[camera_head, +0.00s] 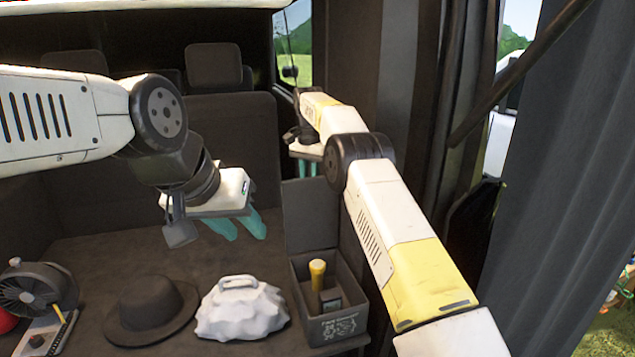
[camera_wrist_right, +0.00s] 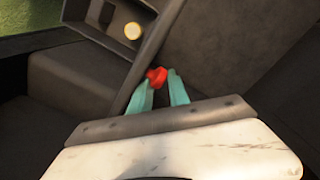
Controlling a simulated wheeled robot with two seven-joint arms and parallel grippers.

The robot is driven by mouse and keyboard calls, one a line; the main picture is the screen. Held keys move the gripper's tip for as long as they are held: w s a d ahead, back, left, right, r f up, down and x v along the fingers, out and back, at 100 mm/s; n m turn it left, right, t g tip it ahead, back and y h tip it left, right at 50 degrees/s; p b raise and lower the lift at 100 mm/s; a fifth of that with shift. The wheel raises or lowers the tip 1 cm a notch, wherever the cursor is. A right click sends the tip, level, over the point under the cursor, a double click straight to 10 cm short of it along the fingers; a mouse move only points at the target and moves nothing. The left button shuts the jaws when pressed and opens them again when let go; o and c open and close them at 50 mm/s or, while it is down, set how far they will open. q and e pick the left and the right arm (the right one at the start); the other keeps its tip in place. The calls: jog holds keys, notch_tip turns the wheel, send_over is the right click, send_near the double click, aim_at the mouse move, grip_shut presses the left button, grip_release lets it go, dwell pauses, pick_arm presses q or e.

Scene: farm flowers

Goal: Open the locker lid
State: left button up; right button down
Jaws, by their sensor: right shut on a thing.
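The locker is a dark grey box (camera_head: 347,329) at the right of the bench in the head view. Its lid (camera_head: 311,214) stands up, roughly vertical, at the box's back-left side. My right gripper (camera_head: 306,168) is behind and above the lid's top edge, with its fingertips partly hidden. In the right wrist view, my right gripper (camera_wrist_right: 160,78) is shut on a small red knob (camera_wrist_right: 156,76), apparently at the lid's edge; how it joins the lid is unclear. My left gripper (camera_head: 240,230) is open and empty above the bench, left of the lid.
A yellow-handled tool (camera_head: 317,272) stands in the box. Left of it are a white lumpy bag (camera_head: 241,309), a dark hat (camera_head: 150,309) and a fan (camera_head: 36,290). Dark seats stand behind. The bench (camera_head: 120,250) is clear behind these things.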

jog(key=shift+s+a+f, duration=0.15)
jog(key=shift+a+f, duration=0.3)
jog(key=shift+a, duration=0.2)
jog(key=c, duration=1.2)
grip_release()
jog(key=shift+a, duration=0.15)
jog(key=shift+o, duration=0.4)
jog(key=shift+d+r, duration=0.15)
jog(key=shift+d, duration=0.25)
jog(key=shift+d, duration=0.1)
